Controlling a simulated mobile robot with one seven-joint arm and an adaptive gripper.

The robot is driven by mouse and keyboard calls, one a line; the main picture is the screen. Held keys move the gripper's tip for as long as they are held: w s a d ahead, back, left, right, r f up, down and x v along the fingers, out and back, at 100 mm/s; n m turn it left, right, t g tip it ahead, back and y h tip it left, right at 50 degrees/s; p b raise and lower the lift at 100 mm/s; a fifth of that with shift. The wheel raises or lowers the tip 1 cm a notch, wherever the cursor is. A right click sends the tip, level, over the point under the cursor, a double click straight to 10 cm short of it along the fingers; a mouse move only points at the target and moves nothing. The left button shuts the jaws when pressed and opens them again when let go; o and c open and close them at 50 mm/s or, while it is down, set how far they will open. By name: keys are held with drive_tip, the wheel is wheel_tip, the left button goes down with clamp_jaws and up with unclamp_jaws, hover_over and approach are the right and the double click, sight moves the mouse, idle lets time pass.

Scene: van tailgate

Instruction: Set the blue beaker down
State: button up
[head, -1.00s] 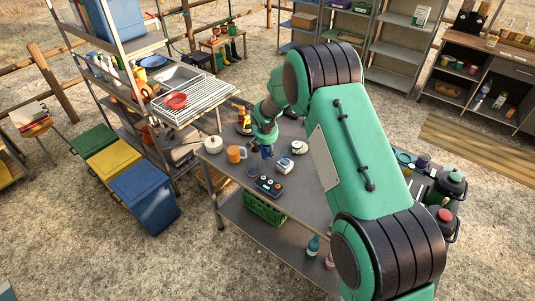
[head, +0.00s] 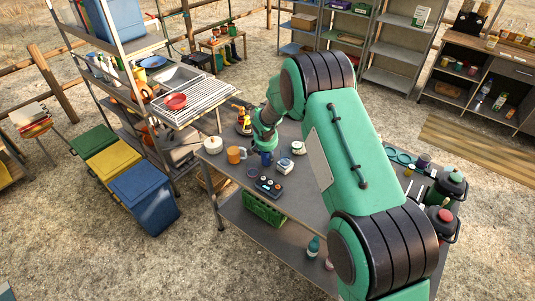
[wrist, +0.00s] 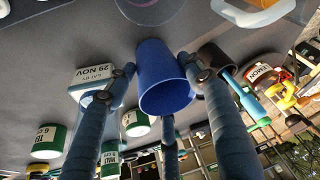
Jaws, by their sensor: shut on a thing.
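The blue beaker (head: 266,158) is at my gripper (head: 265,146) over the grey worktable (head: 310,195). In the wrist view the beaker (wrist: 158,72) is between the fingers of my gripper (wrist: 163,82), which are shut on it. The head view shows the beaker below the gripper, roughly upright. I cannot tell whether its base touches the table.
An orange mug (head: 236,155) and a white lidded pot (head: 213,145) stand to the left. A dark tray (head: 268,187) lies in front. White containers (head: 298,148) (head: 285,165) stand close on the right. A dated block (wrist: 98,77) is near a finger.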

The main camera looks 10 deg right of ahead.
drive_tip(key=shift+f, duration=0.1)
drive_tip(key=o, duration=1.1)
drive_tip(key=shift+r, duration=0.35)
drive_tip(key=p+v, duration=0.1)
drive_tip(key=v, duration=1)
drive_tip(key=shift+s+r, duration=0.2)
